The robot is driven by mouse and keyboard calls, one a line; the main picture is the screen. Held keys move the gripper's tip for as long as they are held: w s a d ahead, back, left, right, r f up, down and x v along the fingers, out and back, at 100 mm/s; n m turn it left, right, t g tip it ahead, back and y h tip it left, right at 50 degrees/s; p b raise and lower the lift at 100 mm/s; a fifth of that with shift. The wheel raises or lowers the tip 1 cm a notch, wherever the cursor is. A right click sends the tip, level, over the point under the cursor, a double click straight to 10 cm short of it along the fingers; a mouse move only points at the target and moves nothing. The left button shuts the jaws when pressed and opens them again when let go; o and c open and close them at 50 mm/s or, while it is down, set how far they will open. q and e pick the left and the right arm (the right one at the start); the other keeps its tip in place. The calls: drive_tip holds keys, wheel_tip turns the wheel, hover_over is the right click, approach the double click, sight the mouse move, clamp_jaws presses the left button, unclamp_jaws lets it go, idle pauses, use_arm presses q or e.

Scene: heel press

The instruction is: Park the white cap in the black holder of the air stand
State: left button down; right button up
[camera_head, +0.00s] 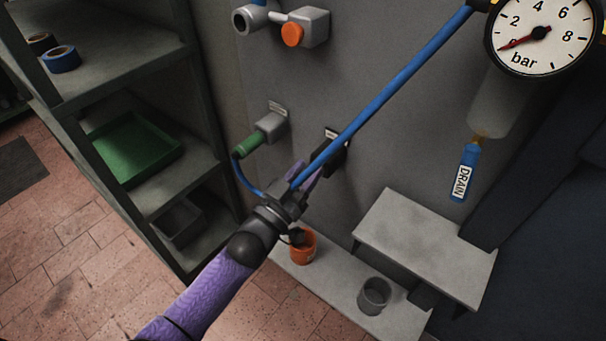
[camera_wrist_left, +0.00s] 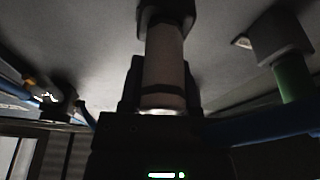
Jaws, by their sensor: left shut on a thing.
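My left gripper (camera_head: 305,182) comes up from below to the wall, just below and left of the black holder (camera_head: 338,157). In the left wrist view my left gripper (camera_wrist_left: 163,85) is shut on the white cap (camera_wrist_left: 163,62), a pale cylinder with a dark band, standing upright between the dark fingers. The cap's far end meets a black part (camera_wrist_left: 165,14), which looks like the holder. I cannot tell whether the cap sits inside it or only touches it. The cap is hidden in the head view. My right gripper is not in view.
A blue hose (camera_head: 390,88) crosses in front of the holder. A green plug (camera_head: 248,146) in a grey socket (camera_head: 270,124) is close on the left. A gauge (camera_head: 543,32), a grey ledge (camera_head: 430,240), an orange cup (camera_head: 302,250) and a grey cup (camera_head: 374,296) are nearby.

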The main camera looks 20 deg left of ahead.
use_arm(q)
drive_tip(key=shift+c, duration=1.2)
unclamp_jaws()
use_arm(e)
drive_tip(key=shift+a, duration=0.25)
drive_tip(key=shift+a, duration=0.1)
use_arm(q)
drive_tip(key=shift+s+a+f, duration=0.1)
drive_tip(key=shift+s+a, duration=0.05)
drive_tip(key=shift+s, duration=0.2)
drive_tip(key=p+v, duration=0.2)
drive_tip(key=v, duration=0.7)
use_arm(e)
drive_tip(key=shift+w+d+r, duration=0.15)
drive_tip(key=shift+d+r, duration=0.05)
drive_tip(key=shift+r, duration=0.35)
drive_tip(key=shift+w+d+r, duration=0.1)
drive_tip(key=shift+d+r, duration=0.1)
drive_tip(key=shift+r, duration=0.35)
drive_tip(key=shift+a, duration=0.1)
